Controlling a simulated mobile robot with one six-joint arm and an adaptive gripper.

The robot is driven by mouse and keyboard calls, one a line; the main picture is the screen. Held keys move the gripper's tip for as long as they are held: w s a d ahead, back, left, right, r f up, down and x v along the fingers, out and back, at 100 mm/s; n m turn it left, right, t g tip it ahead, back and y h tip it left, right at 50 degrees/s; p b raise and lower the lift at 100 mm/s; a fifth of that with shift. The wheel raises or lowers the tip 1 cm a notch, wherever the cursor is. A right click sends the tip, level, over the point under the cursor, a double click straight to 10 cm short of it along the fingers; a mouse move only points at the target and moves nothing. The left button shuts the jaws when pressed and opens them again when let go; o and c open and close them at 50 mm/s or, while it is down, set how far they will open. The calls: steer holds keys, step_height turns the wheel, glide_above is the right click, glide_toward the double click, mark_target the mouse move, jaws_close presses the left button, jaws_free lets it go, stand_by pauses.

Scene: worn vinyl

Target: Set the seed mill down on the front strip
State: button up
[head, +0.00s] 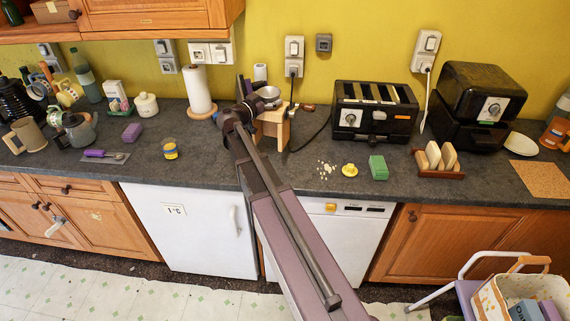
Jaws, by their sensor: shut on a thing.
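The seed mill, with a pale wooden body (274,127) and a round metal hopper on top, is upright over the dark worktop (230,165), at the middle back. My gripper (246,92) is at its left side, shut on it; the fingertips are mostly hidden behind my arm and the mill. I cannot tell whether the mill's base touches the worktop. The front strip of the worktop (300,188) runs along its near edge and looks bare just right of my arm.
Pale crumbs (327,169), a yellow knobbed item (349,170) and a green block (378,167) lie right of my arm. A toast rack (438,160) and black toaster (375,110) stand further right. A paper roll (198,90) and yellow-blue tub (170,149) are left.

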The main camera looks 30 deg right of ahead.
mark_target(270, 115)
steer(key=s+a+f+m+g+b, duration=0.1)
steer(key=s+a+f+b, duration=0.1)
steer(key=s+a, duration=0.2)
steer(key=s+a+f+g+b, duration=0.1)
steer(key=s+a, duration=0.3)
steer(key=s, duration=0.6)
steer(key=shift+s+f+m+g+h+b, duration=0.15)
steer(key=shift+f+m+g+h+b, duration=0.2)
steer(key=shift+f+b, duration=0.4)
steer(key=w+d, duration=0.2)
steer(key=w, duration=0.2)
steer(key=w+d+f+b, duration=0.1)
steer(key=w+d, duration=0.1)
steer(key=w, duration=0.2)
steer(key=w+d, duration=0.3)
steer(key=w, duration=0.2)
steer(key=shift+f, duration=0.2)
steer(key=shift+w+d, duration=0.2)
steer(key=shift+w, duration=0.2)
steer(key=shift+w+d+f+b, duration=0.1)
steer(key=shift+w+f+b, duration=0.1)
steer(key=shift+b, duration=0.2)
steer(key=shift+f+b, duration=1.65)
